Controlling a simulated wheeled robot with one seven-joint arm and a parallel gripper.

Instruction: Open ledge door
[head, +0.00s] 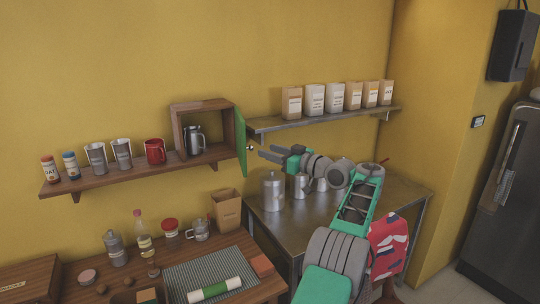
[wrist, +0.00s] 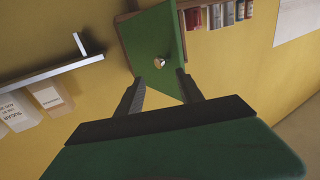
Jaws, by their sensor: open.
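The ledge door is a green panel (head: 241,140) with a small round metal knob (head: 250,148), hinged on a wooden box (head: 203,104) on the left shelf. It stands swung open, and a steel canister (head: 195,139) shows inside the box. My gripper (head: 266,151) is open and empty, just right of the door, its fingers pointing toward the knob. In the wrist view the green door (wrist: 152,38) fills the top middle, and the knob (wrist: 159,62) lies just ahead of and between my fingertips (wrist: 160,76). No contact with the knob is visible.
A right wall shelf (head: 320,119) with several paper bags lies close behind my gripper. Below it, steel canisters (head: 273,191) stand on a metal table (head: 400,201). A wooden counter (head: 240,245) with jars and a bottle lies at lower left. Mugs and jars line the left shelf (head: 110,178).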

